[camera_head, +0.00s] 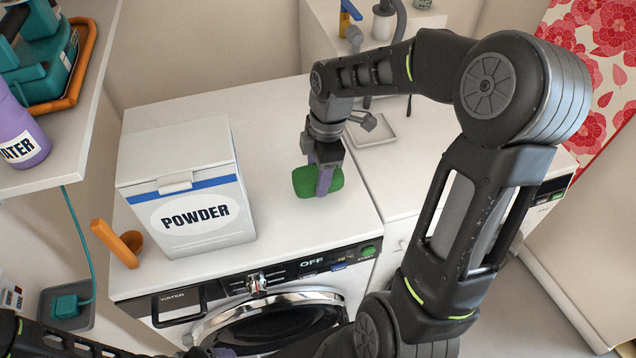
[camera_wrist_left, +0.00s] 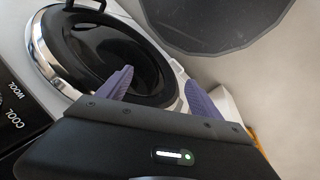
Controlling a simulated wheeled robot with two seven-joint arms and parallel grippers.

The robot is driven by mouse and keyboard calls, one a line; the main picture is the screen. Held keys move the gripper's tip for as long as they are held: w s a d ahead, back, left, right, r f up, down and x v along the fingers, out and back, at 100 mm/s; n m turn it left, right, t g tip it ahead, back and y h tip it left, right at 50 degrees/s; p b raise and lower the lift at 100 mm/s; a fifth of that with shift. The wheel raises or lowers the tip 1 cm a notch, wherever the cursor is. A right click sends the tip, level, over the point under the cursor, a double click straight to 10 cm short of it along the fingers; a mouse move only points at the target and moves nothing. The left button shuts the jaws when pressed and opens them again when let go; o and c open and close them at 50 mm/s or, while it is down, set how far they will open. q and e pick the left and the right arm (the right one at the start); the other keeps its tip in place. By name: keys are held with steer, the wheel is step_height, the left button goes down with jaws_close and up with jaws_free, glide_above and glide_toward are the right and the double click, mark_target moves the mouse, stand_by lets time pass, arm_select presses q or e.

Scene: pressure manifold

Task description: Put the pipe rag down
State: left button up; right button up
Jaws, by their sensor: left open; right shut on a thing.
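The pipe rag (camera_head: 304,182) appears to be the green cloth on the white top of the washing machine (camera_head: 275,120), right of the powder box. My right gripper (camera_head: 323,190) points down at it and is shut on it. The fingers hide part of the cloth, and I cannot tell whether it rests fully on the surface. In the left wrist view, my left gripper (camera_wrist_left: 158,90) is open and empty, with its purple fingers apart in front of the machine's round door (camera_wrist_left: 110,60).
A white POWDER box (camera_head: 185,190) and an orange scoop (camera_head: 118,243) stand on the left of the machine top. A shelf (camera_head: 60,130) with a purple bottle (camera_head: 18,130) is at the left. A small white tray (camera_head: 372,134) lies to the right. The surface behind the cloth is clear.

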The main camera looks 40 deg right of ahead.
steer(key=shift+f, duration=1.75)
steer(key=shift+f, duration=0.25)
steer(key=o, duration=1.4)
steer(key=shift+r, duration=0.1)
steer(key=shift+c, duration=0.2)
steer(key=shift+r, duration=0.1)
steer(key=r, duration=0.4)
steer(key=d+r, duration=0.1)
steer(key=r, duration=0.7)
steer(key=shift+s+d, duration=0.15)
steer(key=shift+s, duration=0.15)
